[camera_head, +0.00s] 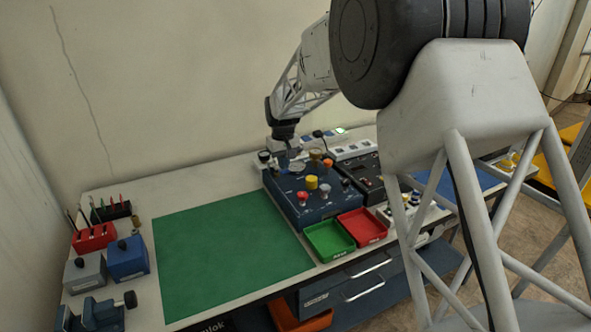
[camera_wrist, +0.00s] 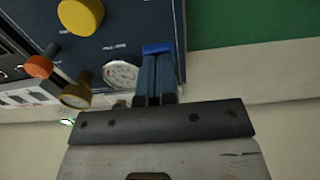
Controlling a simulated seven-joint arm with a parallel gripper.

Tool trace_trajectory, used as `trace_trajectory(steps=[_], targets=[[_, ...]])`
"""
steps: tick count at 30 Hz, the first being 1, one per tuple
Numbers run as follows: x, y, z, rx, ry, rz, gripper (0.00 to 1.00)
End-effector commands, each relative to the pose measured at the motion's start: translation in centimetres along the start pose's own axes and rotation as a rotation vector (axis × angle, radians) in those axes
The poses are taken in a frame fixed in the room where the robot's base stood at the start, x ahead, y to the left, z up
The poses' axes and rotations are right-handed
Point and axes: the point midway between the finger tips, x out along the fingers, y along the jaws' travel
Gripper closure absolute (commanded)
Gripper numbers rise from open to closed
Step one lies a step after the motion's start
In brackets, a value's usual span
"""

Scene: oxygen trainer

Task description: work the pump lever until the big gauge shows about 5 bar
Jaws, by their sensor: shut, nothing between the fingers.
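The dark blue trainer console (camera_head: 320,212) stands at the back of the bench, right of the green mat. A white-faced dial gauge (camera_wrist: 122,74) sits on its panel, just left of my fingers in the wrist view; its reading is too small to make out. A brass-cased gauge (camera_wrist: 75,97) is seen from an angle, its reading also unclear. My gripper (camera_wrist: 157,50) is shut and empty, over the console's rear left part; it also shows in the head view (camera_head: 291,152).
The console has a yellow knob (camera_head: 311,182), a red knob (camera_head: 302,197) and an orange knob (camera_wrist: 38,67). Green (camera_head: 328,254) and red (camera_head: 380,239) trays lie in front. A green mat (camera_head: 230,255) is clear. Blue and grey boxes stand at the far left.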

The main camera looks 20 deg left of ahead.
Motion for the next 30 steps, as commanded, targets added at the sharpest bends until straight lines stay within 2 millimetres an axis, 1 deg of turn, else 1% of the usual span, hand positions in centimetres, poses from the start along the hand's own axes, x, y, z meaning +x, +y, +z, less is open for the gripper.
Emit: trace_trajectory(steps=[11, 30], targets=[[0.2, 0.0, 0.0, 0.000, 0.000, 0.000, 1.00], [2.4, 0.0, 0.0, 0.000, -0.001, 0.000, 1.00]])
